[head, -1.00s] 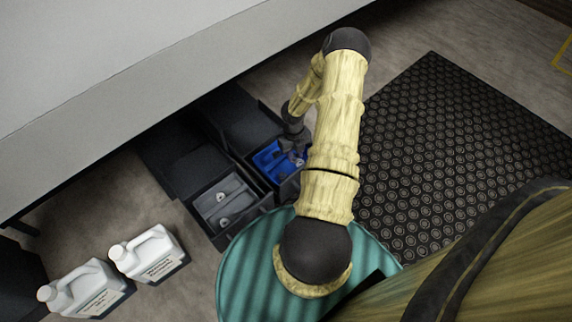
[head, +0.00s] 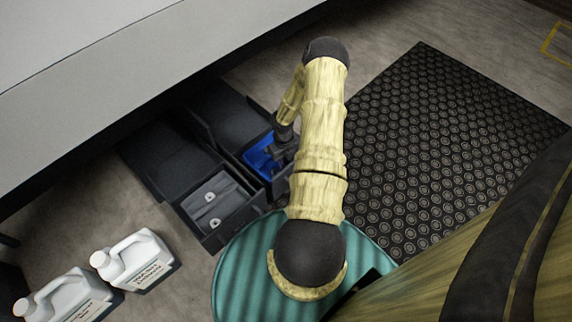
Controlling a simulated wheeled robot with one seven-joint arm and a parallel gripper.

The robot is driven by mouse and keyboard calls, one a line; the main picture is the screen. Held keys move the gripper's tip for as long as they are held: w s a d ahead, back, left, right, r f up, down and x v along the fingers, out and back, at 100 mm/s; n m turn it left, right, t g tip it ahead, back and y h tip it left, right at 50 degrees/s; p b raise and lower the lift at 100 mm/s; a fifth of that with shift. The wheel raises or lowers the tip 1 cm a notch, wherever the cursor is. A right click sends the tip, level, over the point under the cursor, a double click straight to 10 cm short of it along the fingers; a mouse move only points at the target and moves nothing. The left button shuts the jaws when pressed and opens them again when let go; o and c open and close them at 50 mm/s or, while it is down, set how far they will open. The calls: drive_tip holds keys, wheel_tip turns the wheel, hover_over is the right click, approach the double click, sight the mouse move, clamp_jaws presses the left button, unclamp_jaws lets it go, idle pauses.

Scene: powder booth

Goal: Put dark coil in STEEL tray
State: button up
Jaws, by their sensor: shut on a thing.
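The steel tray (head: 229,190) is the grey insert in the left open drawer, with two small light ring-like pieces (head: 210,196) in it. A blue tray (head: 258,158) sits in the drawer to its right. My gripper (head: 283,156) points down over the right side of the blue tray. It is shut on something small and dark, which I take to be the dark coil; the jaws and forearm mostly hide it. I cannot tell whether it touches the tray.
Dark drawer units (head: 168,160) stand under a large pale cabinet edge (head: 130,95). Two white jugs (head: 135,262) stand on the floor at lower left. A black studded mat (head: 450,150) lies at right. My forearm hides the blue tray's right side.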

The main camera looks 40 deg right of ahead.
drive_tip(key=shift+f, duration=0.8)
drive_tip(key=shift+f, duration=0.1)
drive_tip(key=o, duration=0.7)
drive_tip(key=shift+c, duration=0.2)
wheel_tip(320, 180, up, 12)
drive_tip(key=w+p, duration=0.1)
drive_tip(key=p, duration=0.7)
drive_tip(key=shift+w+d, duration=0.1)
